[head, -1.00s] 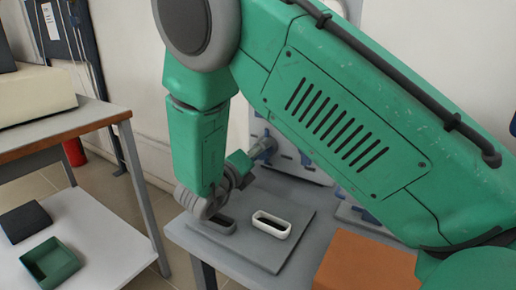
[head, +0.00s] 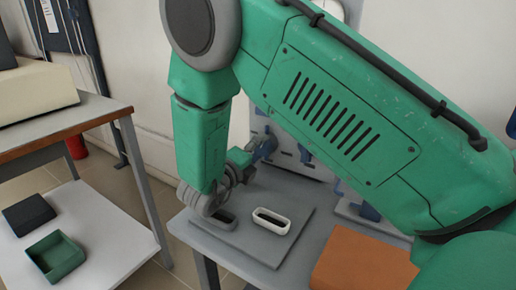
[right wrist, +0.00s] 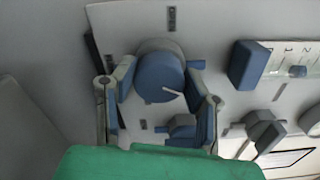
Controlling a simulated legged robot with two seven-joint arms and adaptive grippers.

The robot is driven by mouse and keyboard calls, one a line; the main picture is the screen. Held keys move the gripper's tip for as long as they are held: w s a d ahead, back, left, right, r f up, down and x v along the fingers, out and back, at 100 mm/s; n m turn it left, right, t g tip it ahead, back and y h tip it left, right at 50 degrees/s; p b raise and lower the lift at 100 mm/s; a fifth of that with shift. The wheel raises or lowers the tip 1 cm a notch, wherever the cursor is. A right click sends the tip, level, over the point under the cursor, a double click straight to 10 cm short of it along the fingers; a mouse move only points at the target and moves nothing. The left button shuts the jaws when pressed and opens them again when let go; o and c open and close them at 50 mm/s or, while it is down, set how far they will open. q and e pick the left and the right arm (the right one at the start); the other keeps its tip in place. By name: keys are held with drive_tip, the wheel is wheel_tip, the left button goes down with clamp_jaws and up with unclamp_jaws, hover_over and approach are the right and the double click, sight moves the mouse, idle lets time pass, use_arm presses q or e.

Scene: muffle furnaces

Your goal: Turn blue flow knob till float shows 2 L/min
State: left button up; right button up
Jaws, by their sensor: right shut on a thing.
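The blue flow knob (right wrist: 160,77) is a round blue cap with a pale pointer line, seen in the right wrist view on a grey panel. The line points toward the lower right. My right gripper (right wrist: 161,80) is shut on the knob, with one finger on each side. In the head view my right gripper (head: 243,160) reaches the panel, and a bit of blue (head: 265,147) shows at its tip. A scale with numbers (right wrist: 290,58) is at the right edge of the wrist view, partly cut off. A small float-like dot (right wrist: 298,71) shows on it, too small to read surely.
A blue block (right wrist: 248,64) and a grey knob (right wrist: 265,130) sit right of the gripper. A white oval ring (head: 271,221) lies on a grey plate (head: 262,249) below my arm. An orange box (head: 362,262) is at the front. A green tray (head: 56,257) stands on the left shelf.

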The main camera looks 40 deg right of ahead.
drive_tip(key=shift+w, duration=0.15)
drive_tip(key=o, duration=1.1)
drive_tip(key=shift+o, duration=0.2)
drive_tip(key=v, duration=1.2)
drive_tip(key=shift+f, duration=0.1)
